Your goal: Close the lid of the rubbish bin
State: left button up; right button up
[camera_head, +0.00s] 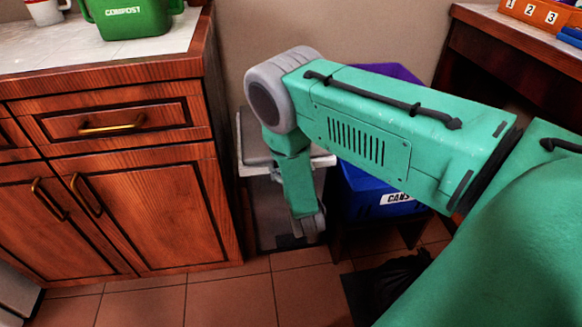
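The rubbish bin (265,212) is a grey metallic box on the floor between the wooden cabinet and a blue bin. Its pale rim and lid area (252,150) show at the top, with a grey edge rising at the left. My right arm covers much of the bin, and I cannot tell how far the lid is open. My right arm comes in from the right and bends down in front of the bin. My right gripper (311,228) hangs low at the bin's front right; its fingers are too small and dark to read. My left gripper is out of view.
A wooden cabinet (130,190) stands close on the left, with a green compost box (130,20) on its counter. A blue bin (365,200) labelled for cans stands right of the rubbish bin, partly behind my arm.

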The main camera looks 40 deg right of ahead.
jog(key=o, duration=1.5)
jog(key=shift+w+f, duration=0.1)
jog(key=shift+w, duration=0.05)
jog(key=shift+o, duration=0.2)
jog(key=shift+s, duration=0.25)
jog(key=v, duration=1.1)
jog(key=shift+s+a, duration=0.15)
jog(key=shift+s, duration=0.05)
